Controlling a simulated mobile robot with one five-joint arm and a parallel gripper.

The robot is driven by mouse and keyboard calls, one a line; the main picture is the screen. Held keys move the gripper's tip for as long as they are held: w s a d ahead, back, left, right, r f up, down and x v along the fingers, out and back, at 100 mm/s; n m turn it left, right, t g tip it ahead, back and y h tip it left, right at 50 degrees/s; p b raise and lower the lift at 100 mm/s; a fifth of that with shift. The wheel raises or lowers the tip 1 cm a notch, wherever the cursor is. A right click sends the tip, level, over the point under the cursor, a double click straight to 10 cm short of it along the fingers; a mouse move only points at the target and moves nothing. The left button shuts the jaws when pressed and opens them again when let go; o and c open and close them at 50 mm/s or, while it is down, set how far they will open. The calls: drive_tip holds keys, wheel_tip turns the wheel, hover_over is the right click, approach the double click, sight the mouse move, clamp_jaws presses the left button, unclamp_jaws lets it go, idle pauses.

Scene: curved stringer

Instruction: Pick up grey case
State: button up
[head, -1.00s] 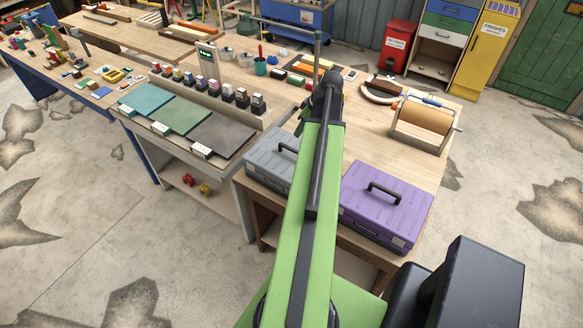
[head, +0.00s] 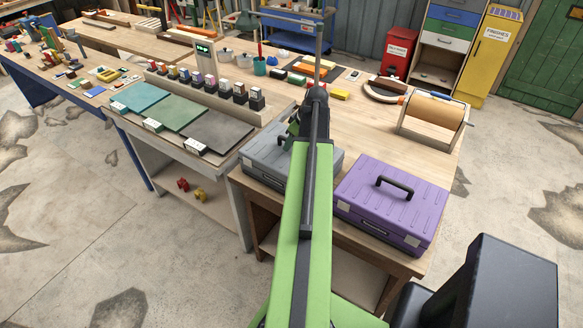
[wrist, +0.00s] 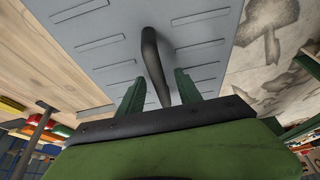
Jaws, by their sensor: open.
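The grey case (head: 261,161) lies flat on the wooden bench in the head view, left of the purple case and partly hidden by my green arm. In the wrist view its ribbed grey lid (wrist: 105,42) fills the upper middle. Its dark handle (wrist: 151,62) stands up from the lid. My gripper (wrist: 159,84) is open, with one green finger on each side of the handle's lower part in the picture. I cannot tell whether either finger touches it. In the head view my gripper (head: 292,130) is small and partly hidden over the grey case.
A purple case (head: 391,205) with a black handle stands close to the right of the grey case. A roller (head: 432,117) stands behind it on the wooden bench (head: 349,137). Coloured panels (head: 178,118) lie on a lower bench at left.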

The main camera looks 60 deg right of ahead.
drive_tip(key=shift+w+f, duration=0.15)
drive_tip(key=shift+f, duration=0.1)
drive_tip(key=shift+f, duration=0.25)
drive_tip(key=shift+c, duration=0.4)
clamp_jaws()
idle(1.3)
